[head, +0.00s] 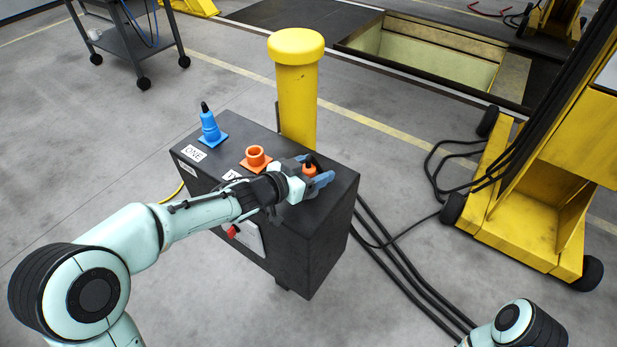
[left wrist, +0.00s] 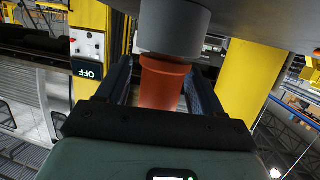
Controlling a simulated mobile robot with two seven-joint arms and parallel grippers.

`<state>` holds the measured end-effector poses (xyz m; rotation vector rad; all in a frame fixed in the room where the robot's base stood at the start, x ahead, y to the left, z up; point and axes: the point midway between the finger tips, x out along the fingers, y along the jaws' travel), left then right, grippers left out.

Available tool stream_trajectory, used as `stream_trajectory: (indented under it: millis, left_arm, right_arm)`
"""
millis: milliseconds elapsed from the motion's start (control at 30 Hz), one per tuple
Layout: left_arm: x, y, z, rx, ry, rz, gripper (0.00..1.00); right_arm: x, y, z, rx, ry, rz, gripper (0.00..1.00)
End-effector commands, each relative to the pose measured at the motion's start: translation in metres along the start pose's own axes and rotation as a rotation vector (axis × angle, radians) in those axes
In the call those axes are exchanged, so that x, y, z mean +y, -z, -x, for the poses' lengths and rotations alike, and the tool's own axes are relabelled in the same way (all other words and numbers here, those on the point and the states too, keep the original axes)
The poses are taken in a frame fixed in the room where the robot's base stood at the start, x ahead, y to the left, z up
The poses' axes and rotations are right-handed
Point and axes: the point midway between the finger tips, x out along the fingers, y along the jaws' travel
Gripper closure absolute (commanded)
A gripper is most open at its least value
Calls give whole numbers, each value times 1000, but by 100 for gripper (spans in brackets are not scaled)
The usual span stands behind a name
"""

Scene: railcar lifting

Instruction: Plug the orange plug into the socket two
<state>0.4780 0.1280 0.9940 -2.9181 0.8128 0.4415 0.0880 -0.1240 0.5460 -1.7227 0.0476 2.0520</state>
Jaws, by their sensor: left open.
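In the left wrist view the orange body (left wrist: 165,83) shows between the two fingers, below a grey collar (left wrist: 173,27). I cannot tell whether the fingers touch it. The orange socket (head: 256,157), an open ring on a square base, is left of the gripper. Its label is partly hidden by my arm. My right gripper is out of view.
A blue plug stands in a blue socket (head: 209,130) by the label ONE (head: 193,153). A yellow post (head: 297,95) rises behind the box. Black cables (head: 400,270) run along the floor on the right, near a yellow lifting unit (head: 540,190).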

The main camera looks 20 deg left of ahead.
Motion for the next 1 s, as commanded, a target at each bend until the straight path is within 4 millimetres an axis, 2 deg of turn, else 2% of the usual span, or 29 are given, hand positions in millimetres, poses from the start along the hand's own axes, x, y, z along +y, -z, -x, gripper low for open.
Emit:
stream_trajectory:
  millis: [200,233,400,767,1000]
  left_arm:
    - [0,0,-2,0,0,-1,33]
    - [0,0,-2,0,0,-1,37]
    - [0,0,-1,0,0,0,92]
    - [0,4,0,2,0,0,93]
    - [0,30,8,5,0,-3,93]
  right_arm:
    - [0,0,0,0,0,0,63]
    - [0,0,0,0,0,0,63]
    - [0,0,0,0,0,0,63]
    - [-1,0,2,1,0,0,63]
    - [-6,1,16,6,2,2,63]
